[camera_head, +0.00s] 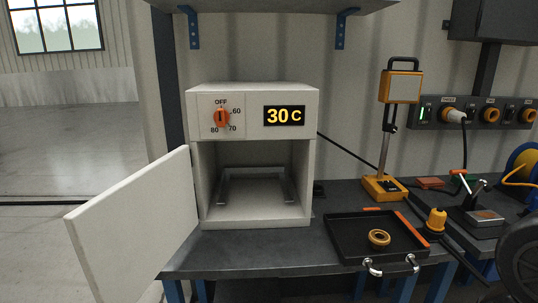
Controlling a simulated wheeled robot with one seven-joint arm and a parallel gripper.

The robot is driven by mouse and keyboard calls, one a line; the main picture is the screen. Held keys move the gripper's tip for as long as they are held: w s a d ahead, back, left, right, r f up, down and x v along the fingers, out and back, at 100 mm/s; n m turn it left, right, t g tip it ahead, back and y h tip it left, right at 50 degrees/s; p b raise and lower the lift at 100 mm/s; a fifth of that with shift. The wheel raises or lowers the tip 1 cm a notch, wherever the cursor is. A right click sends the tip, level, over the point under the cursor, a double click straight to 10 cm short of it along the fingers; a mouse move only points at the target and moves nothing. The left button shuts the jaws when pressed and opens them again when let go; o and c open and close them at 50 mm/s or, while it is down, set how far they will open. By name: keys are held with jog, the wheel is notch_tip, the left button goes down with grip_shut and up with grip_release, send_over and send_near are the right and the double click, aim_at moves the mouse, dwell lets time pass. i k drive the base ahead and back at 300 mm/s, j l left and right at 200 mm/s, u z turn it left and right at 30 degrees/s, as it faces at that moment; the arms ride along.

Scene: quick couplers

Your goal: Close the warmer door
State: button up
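The warmer (254,165) is a white box on the workbench with a dark display reading 30 C. Its orange dial (221,117) points to OFF. The warmer door (135,225) is a flat white panel standing wide open, hinged on the warmer's left side and swung out toward me past the bench's left end. The cavity is open to view and holds only a metal rack (256,187). My gripper is not in this view.
A black tray (345,238) with a brass ring (379,238) sits right of the warmer. A yellow lamp stand (384,187), a power strip (478,112) and a cable reel (522,165) are farther right. A shelf (270,5) hangs above. Open floor lies left.

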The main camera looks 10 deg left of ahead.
aim_at(122, 238)
jog(key=j+u, duration=0.2)
jog(key=u, duration=1.2)
jog(key=i+l, duration=0.05)
